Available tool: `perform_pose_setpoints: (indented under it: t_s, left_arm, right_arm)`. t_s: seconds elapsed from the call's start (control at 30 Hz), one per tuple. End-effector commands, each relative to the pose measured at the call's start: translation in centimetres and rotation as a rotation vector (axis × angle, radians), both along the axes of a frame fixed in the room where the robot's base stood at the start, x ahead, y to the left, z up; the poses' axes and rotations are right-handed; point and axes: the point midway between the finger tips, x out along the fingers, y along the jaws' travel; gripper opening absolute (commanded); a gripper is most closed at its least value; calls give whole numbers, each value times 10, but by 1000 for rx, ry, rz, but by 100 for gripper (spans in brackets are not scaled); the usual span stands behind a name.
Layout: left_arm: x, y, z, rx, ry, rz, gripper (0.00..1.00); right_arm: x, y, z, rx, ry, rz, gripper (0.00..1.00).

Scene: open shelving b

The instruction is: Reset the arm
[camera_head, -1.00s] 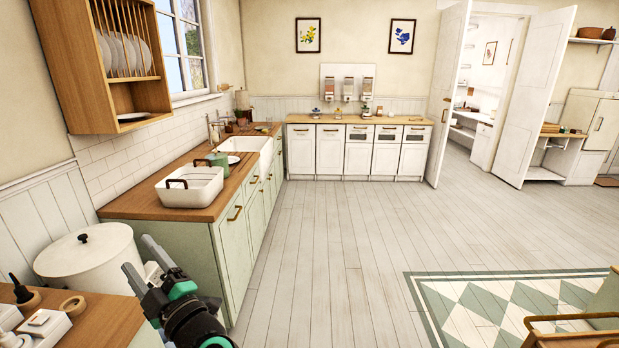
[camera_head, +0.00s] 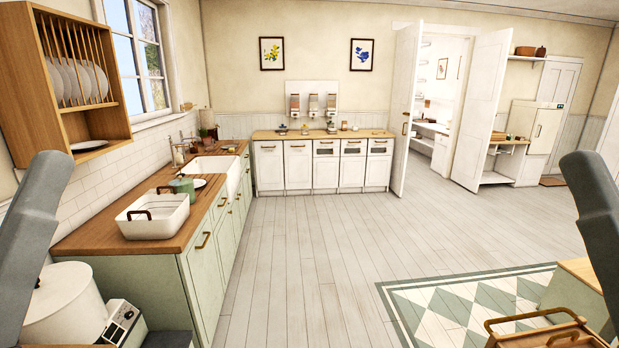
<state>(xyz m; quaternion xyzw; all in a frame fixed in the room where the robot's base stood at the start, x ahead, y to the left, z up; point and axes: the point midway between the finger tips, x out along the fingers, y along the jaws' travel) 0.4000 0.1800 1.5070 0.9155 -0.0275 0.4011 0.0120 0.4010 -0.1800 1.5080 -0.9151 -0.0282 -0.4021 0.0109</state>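Two grey arm links of mine show in the head view. One (camera_head: 30,240) rises at the left edge, and the other (camera_head: 598,210) rises at the right edge. Neither of my grippers is in the picture, so I cannot see their fingers or whether they hold anything. The links stand almost mirrored, with the kitchen open between them.
A wooden counter (camera_head: 185,228) with a white basin (camera_head: 153,215) and a green pot (camera_head: 182,187) runs along the left wall. A white bin (camera_head: 62,305) stands at the lower left. A wooden-handled tray (camera_head: 548,335) is at the lower right. The middle floor is clear.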

Motion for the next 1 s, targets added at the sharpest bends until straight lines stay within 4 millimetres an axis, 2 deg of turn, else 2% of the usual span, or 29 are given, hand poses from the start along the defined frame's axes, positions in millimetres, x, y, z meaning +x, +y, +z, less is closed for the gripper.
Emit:
perform_pose_setpoints:
  t_s: [0.03, 0.17, 0.5, 0.6, 0.7, 0.77, 1.0]
  left_arm:
    - [0, 0, 41, 0, 1, 0, 67]
    - [1, 0, 98, 1, 1, 0, 67]
    - [1, 0, 262, 2, 1, -1, 67]
    - [1, 0, 297, 2, 1, -1, 67]
    - [1, 0, 318, 2, 1, -1, 67]
    - [1, 0, 323, 2, 1, -1, 67]
    - [1, 0, 321, 3, 1, 0, 67]
  right_arm:
    - [0, 0, 41, 0, 1, 0, 50]
    - [1, 0, 98, 0, 2, 0, 50]
    - [1, 0, 261, 0, 2, 0, 50]
    - [1, 0, 297, 0, 2, 0, 50]
    - [1, 0, 318, 0, 2, 0, 50]
    - [1, 0, 323, 0, 2, 0, 50]
    - [1, 0, 320, 0, 3, 0, 50]
